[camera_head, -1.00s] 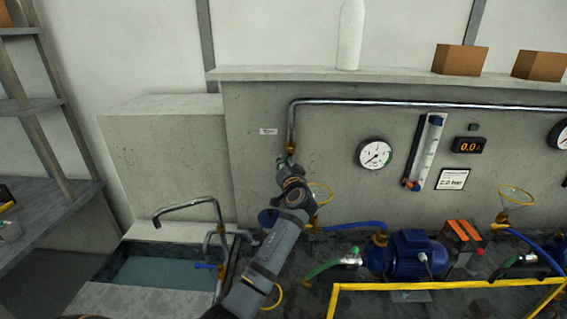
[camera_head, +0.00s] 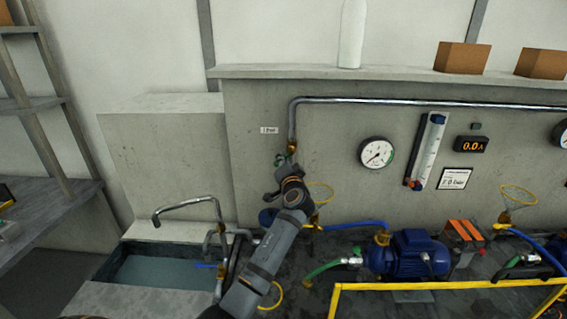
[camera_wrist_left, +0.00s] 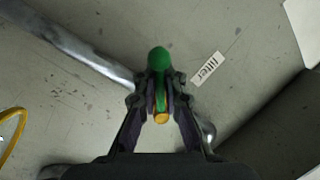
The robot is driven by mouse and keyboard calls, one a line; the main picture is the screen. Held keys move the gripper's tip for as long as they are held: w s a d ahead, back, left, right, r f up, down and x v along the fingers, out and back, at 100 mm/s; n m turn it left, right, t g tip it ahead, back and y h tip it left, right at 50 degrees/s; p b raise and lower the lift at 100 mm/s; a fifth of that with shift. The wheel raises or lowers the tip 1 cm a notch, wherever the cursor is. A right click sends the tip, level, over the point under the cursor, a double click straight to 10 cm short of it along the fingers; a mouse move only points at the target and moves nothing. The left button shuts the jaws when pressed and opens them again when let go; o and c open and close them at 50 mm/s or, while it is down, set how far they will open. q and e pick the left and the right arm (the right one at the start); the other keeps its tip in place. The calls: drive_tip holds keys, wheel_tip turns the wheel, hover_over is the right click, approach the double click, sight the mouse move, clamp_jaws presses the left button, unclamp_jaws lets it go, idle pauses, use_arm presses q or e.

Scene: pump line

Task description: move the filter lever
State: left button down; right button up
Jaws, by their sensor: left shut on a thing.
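The filter lever has a green handle (camera_wrist_left: 159,62) that shows between the fingertips in the left wrist view, with a brass fitting (camera_wrist_left: 161,118) below it. In the head view the brass fitting (camera_head: 292,147) sits at the lower end of the steel pipe; the lever is mostly hidden by my gripper. My left gripper (camera_head: 281,172) is at the lever, and in the wrist view its fingers (camera_wrist_left: 160,90) are shut on the green handle from both sides. A white filter label (camera_wrist_left: 208,68) is on the wall beside it. My right gripper is not in view.
A steel pipe (camera_head: 400,101) runs along the concrete wall. A round gauge (camera_head: 376,153) and a flow tube (camera_head: 427,150) hang right of the lever. A blue pump (camera_head: 410,252) stands behind a yellow rail (camera_head: 440,286). A water basin (camera_head: 160,271) with a tap is at lower left.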

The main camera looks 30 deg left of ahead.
use_arm(q)
drive_tip(key=shift+s+a+r+m, duration=0.1)
drive_tip(key=shift+a+m, duration=0.1)
drive_tip(key=shift+m, duration=0.8)
drive_tip(key=m, duration=0.1)
drive_tip(key=m+t, duration=0.1)
drive_tip(key=shift+s+a+r+m, duration=0.1)
drive_tip(key=shift+r+m, duration=0.3)
drive_tip(key=shift+a+r+m+t+p, duration=0.1)
drive_tip(key=shift+r+m+t+p, duration=0.15)
drive_tip(key=shift+m, duration=0.8)
drive_tip(key=shift+r+m+t+p, duration=0.1)
drive_tip(key=shift+r+m+t, duration=0.25)
drive_tip(key=shift+m, duration=0.7)
drive_tip(key=c, duration=1.4)
unclamp_jaws()
drive_tip(key=shift+s+r, duration=0.15)
drive_tip(key=shift+r, duration=0.05)
drive_tip(key=shift+c, duration=0.2)
drive_tip(key=v, duration=1.2)
